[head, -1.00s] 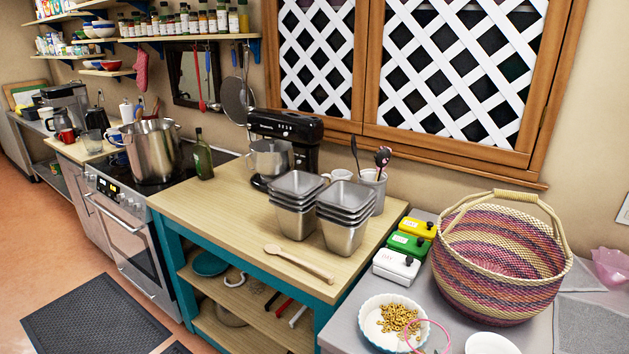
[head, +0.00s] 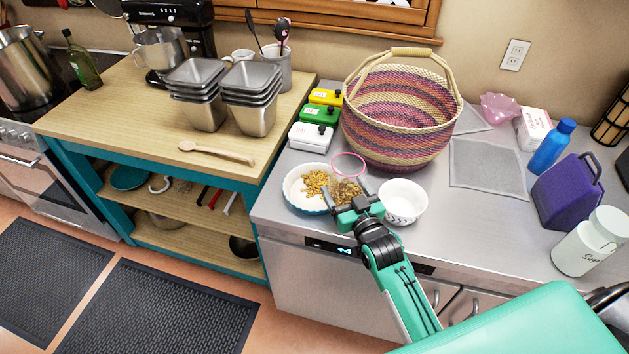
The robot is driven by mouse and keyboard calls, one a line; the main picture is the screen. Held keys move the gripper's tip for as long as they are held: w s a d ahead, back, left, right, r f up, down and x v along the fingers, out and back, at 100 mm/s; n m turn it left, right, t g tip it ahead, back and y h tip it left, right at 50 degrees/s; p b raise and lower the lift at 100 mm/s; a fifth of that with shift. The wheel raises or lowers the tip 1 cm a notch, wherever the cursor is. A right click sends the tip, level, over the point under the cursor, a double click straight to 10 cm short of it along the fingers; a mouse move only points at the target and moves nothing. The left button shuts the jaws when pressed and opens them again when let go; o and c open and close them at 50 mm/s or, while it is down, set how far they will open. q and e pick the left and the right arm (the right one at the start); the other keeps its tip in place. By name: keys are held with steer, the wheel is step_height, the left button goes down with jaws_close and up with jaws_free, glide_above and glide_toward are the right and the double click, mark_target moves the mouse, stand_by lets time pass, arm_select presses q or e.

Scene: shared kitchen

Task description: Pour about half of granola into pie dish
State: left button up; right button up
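The pie dish (head: 292,203), white inside with a blue outer side, sits at the left end of the grey counter. Loose golden granola (head: 314,183) lies in its right part. A clear container with a pink rim (head: 349,165) is right beside the dish and seems to overlap its edge; more granola (head: 347,189) shows inside it. My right gripper (head: 351,197) comes from the lower right, with its fingers on either side of the clear container. It appears closed on it; the exact contact is hard to see. My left gripper is out of view.
A white bowl (head: 404,200) stands close to the right of my gripper. Behind are a woven basket (head: 400,125) and white, green and yellow boxes (head: 310,137). A blue bottle (head: 551,147), purple jug (head: 567,190) and white canister (head: 588,245) stand at right. Counter between is mostly clear.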

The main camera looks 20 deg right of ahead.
steer(key=w+d+r+p, duration=0.1)
steer(key=w+d, duration=0.5)
steer(key=w, duration=0.2)
steer(key=shift+w+d+h, duration=0.15)
steer(key=shift+h, duration=0.15)
steer(key=shift+f, duration=0.15)
